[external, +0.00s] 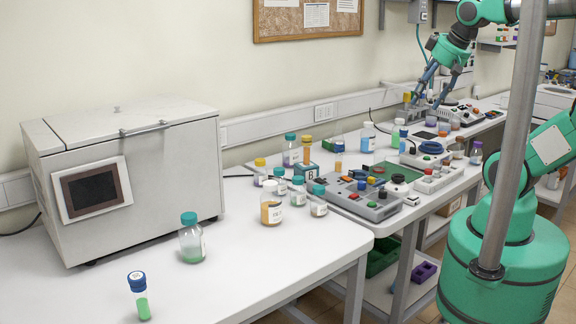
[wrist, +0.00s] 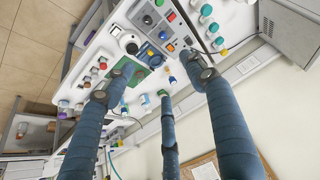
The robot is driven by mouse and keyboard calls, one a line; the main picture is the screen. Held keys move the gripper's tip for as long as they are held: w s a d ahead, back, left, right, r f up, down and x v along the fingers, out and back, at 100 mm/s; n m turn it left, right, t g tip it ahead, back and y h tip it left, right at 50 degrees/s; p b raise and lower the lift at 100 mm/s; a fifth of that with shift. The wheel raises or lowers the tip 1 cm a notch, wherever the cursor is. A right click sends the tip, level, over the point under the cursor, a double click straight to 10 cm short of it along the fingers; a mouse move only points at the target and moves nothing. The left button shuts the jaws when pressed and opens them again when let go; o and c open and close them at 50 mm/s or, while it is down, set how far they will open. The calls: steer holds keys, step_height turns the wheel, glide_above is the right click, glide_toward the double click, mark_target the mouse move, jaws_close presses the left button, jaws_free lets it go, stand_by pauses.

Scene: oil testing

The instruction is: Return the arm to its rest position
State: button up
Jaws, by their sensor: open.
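My gripper (external: 425,98) hangs from the raised green arm in the external view, above the far part of the bench and near the wall. Its long blue-grey fingers are spread and point down. In the wrist view my gripper (wrist: 157,72) shows several wrapped fingers apart, with no object held between them. My green base stands at the right of the external view, partly hidden behind a grey pole. From this angle I cannot tell whether the fingertips touch the small containers near them.
The bench holds several bottles, a control panel (external: 362,202) with coloured buttons and a green mat (external: 391,171). A large grey oven-like box (external: 130,180) stands at the left. A grey pole (external: 512,130) stands in front of my arm. A corkboard (external: 300,20) hangs on the wall.

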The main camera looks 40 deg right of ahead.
steer(key=shift+f+b, duration=0.75)
stand_by(0.8)
